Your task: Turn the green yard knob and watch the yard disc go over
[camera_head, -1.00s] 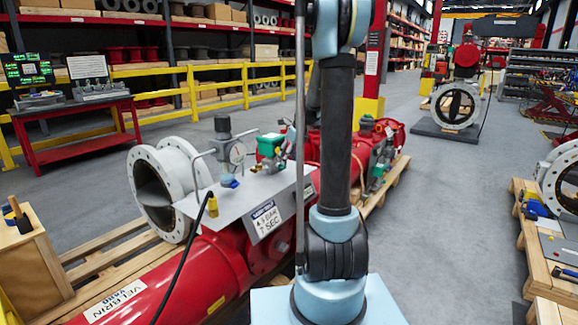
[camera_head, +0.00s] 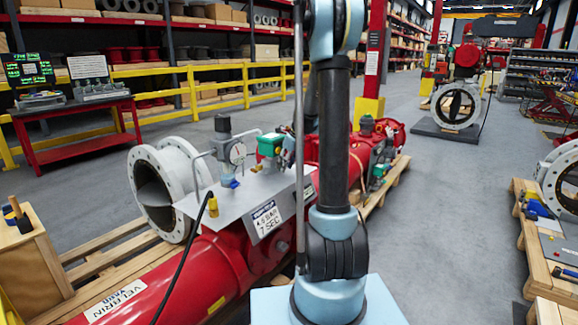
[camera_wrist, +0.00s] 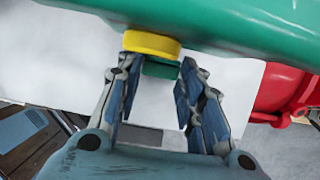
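In the wrist view, my gripper (camera_wrist: 161,72) is open, with one finger on each side of a small green knob (camera_wrist: 161,69). The left fingertip looks close to the knob and a gap shows on the right; contact is unclear. A yellow collar (camera_wrist: 152,43) joins the knob to a large green body (camera_wrist: 230,25). In the head view, a green box (camera_head: 270,144) stands on the grey panel (camera_head: 240,194) over the red actuator labelled VELBRIN YARD (camera_head: 180,283). My arm hides most of the gripper there.
A red bench (camera_head: 75,125) stands at left. Grey floor (camera_head: 440,220) is clear to the right.

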